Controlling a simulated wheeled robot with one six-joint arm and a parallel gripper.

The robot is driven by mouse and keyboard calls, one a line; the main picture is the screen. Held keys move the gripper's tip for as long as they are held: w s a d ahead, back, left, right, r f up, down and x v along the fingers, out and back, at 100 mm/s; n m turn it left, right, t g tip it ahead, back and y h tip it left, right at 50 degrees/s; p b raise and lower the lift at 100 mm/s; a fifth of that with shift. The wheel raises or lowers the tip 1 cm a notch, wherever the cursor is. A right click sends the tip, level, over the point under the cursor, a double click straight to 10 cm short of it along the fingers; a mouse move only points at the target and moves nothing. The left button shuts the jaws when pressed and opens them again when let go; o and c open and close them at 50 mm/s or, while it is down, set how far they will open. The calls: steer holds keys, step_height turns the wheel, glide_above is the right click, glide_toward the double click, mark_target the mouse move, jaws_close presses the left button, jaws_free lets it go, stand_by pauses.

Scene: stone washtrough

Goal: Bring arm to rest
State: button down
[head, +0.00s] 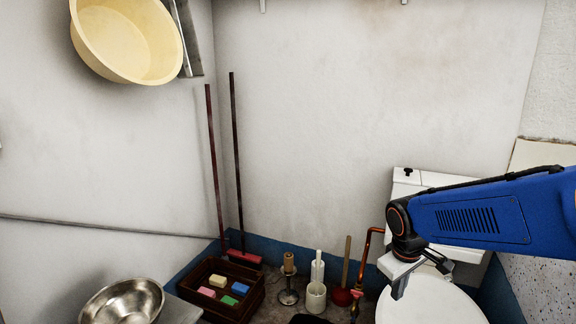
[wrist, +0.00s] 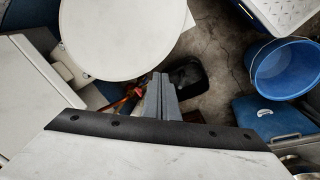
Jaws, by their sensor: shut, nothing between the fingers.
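My gripper (head: 400,290) hangs from the blue arm at the right of the head view, in front of the toilet (head: 435,305). Its grey fingers point down and hold nothing. In the wrist view the fingers (wrist: 164,82) are together, over the floor beside the round white toilet lid (wrist: 118,35). The gripper looks apart from the toilet, but the height between them is hard to judge.
A steel bowl (head: 122,302) is at lower left. The wrist view shows a blue bucket (wrist: 285,68).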

steer(key=s+r+m+t, duration=0.1)
steer(key=s+r+m, duration=0.1)
steer(key=s, duration=0.6)
steer(key=s+d+r+m+t+y, duration=0.1)
steer(key=s+r+m, duration=0.2)
steer(key=s, duration=0.6)
steer(key=shift+s+r+m+t, duration=0.15)
steer(key=shift+r+m+t, duration=0.15)
steer(key=shift+r, duration=0.15)
steer(key=shift+d, duration=0.1)
stand_by(1.8)
